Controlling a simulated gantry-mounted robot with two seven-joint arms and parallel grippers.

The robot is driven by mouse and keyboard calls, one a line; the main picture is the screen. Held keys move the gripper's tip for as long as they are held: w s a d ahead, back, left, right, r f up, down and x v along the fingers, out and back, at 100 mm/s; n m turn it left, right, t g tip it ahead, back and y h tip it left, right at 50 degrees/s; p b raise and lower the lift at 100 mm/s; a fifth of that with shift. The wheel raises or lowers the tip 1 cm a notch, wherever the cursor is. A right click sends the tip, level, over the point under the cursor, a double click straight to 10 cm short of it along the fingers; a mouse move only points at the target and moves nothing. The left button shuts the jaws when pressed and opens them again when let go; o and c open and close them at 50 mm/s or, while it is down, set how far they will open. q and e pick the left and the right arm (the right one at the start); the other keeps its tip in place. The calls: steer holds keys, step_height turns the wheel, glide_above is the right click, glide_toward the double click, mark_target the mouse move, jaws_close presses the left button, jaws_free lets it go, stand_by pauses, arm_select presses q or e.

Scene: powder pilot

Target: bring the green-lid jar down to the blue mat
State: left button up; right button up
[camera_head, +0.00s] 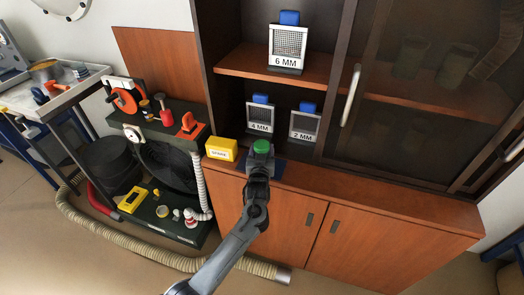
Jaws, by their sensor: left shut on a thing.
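The green-lid jar (261,147) is at the middle of the view, above the counter of the wooden cabinet. Only its green lid shows clearly; its body is hidden behind my left gripper. My left gripper (260,160) is shut on the jar, its arm coming up from the bottom. The blue mat (277,174) lies on the counter, partly covered by the gripper and jar. I cannot tell whether the jar touches the mat. My right gripper is not in view.
A yellow box (221,149) stands just left of the mat. Mesh-front bins marked 4 MM (260,118) and 2 MM (304,124) stand behind; the 6 MM bin (288,49) is on the shelf above. The counter to the right (400,205) is clear.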

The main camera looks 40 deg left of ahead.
arm_select(q)
steer(key=o, duration=1.2)
steer(key=shift+f, duration=0.1)
steer(key=shift+s+d, duration=0.15)
steer(key=shift+s, duration=0.05)
steer(key=s+d+f+m+g+h+p, duration=0.2)
steer(key=s+d+f+h, duration=0.15)
steer(key=s+d, duration=0.55)
steer(key=s+d+f+m+g+h+p, duration=0.1)
steer(key=s+d+f+m+g+h, duration=0.15)
steer(key=s+d+h, duration=0.6)
steer(key=s+d+m+g, duration=0.1)
steer(key=s+g, duration=0.1)
steer(key=s, duration=0.5)
steer(key=s+d+m+g+y, duration=0.1)
steer(key=s+m+g, duration=0.1)
steer(key=s, duration=0.6)
steer(key=s+d+m+g, duration=0.1)
steer(key=s+g, duration=0.1)
steer(key=s, duration=0.5)
steer(key=shift+s+d+f+m+g, duration=0.25)
steer(key=shift+s+d+f+g, duration=0.05)
steer(key=shift+g, duration=0.05)
